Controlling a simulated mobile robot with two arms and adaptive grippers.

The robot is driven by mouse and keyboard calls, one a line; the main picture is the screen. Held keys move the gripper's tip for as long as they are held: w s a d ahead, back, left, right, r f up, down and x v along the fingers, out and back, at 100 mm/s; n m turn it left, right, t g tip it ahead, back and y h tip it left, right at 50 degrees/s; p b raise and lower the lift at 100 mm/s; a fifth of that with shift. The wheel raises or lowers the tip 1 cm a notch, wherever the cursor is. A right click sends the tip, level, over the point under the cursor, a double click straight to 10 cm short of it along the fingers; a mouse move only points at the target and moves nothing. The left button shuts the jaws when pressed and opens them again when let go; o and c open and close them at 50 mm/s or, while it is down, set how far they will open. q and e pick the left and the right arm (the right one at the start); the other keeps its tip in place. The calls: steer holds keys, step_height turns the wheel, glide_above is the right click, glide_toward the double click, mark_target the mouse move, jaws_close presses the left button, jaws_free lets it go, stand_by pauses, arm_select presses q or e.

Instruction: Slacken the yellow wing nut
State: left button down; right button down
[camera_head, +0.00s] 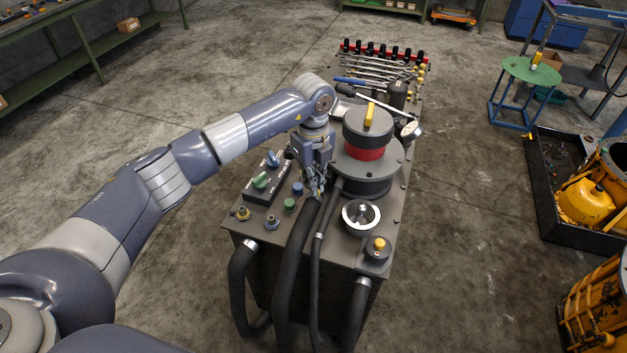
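A yellow wing-shaped piece (369,114), which looks like the wing nut, stands upright on top of a black and red round housing (366,153) on the machine cart. My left gripper (316,190) points down just left of this housing, lower than the yellow piece and apart from it. Its fingers are small and dark against the hoses, so I cannot tell whether they are open. My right gripper is not in view.
The cart top (333,238) holds a black panel (268,184) with green and blue handles, a metal cup (361,216) and a yellow-topped knob (379,245). Wrenches (378,72) lie at the back. Thick black hoses (297,255) hang over the front.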

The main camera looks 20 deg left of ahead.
arm_select(q)
steer(key=n, duration=0.6)
steer(key=shift+a+r+n, duration=0.1)
steer(key=shift+n, duration=0.2)
stand_by(0.5)
steer(key=c, duration=1.8)
jaws_free()
steer(key=shift+s, duration=0.1)
step_height(320, 180, up, 12)
